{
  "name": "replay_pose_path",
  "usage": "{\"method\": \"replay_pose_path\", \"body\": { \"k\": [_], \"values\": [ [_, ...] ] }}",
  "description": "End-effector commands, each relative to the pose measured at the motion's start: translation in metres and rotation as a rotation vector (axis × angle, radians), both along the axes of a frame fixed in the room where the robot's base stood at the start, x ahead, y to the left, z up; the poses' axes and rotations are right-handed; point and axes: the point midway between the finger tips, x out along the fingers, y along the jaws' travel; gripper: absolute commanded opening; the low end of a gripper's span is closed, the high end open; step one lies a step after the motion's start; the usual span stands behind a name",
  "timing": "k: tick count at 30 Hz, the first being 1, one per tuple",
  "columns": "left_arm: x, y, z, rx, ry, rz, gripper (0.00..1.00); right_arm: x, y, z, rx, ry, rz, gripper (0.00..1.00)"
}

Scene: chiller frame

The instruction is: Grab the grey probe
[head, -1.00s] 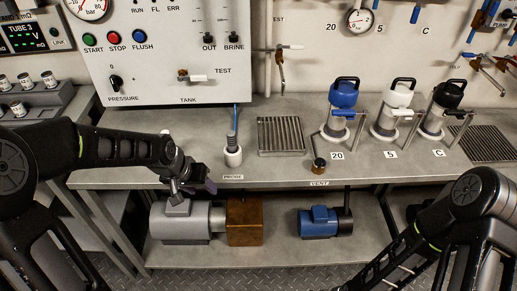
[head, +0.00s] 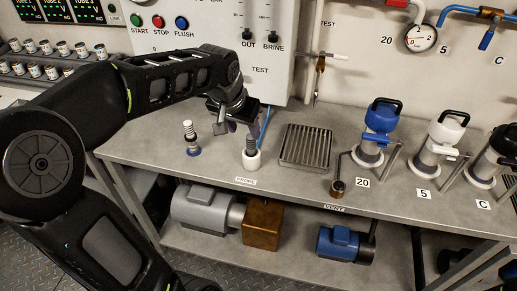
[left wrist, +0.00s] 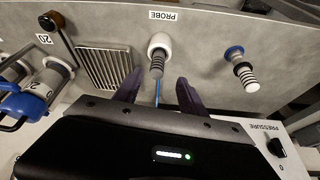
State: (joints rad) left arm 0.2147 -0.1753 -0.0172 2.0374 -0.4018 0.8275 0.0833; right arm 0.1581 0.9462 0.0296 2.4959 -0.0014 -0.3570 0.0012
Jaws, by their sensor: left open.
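The grey probe (head: 249,146) is a ribbed dark-grey stick standing upright in a white holder (head: 251,162) behind the PROBE label on the bench. My left gripper (head: 238,126) is open above and around the probe's upper end, with nothing held. In the left wrist view the probe (left wrist: 157,66) lies between the lines of the two open purple fingers (left wrist: 158,92), just beyond their tips. I cannot tell if a finger touches it. The white holder (left wrist: 159,41) also shows there. My right gripper is not in view.
A striped white-and-grey piece on a blue base (head: 192,150) stands left of the probe. A slotted drain grate (head: 305,146) lies right of it. Blue-capped (head: 383,115) and white-capped (head: 445,130) canisters stand further right. The control panel (head: 270,80) rises behind.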

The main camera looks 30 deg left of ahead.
Motion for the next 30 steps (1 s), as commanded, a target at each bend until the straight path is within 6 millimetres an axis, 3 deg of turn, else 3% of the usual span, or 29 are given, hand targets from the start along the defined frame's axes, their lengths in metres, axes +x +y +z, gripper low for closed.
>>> {"method": "replay_pose_path", "body": {
  "k": [10,22,30],
  "values": [
    [0.009,0.001,-0.023,-0.001,0.002,0.000,0.49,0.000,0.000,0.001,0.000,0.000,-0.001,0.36],
    [0.012,0.000,-0.029,-0.002,0.002,-0.001,0.49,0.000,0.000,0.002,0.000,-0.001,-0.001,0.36],
    [0.026,0.001,-0.064,-0.002,0.003,-0.002,0.49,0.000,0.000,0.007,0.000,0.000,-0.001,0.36]
  ]
}}
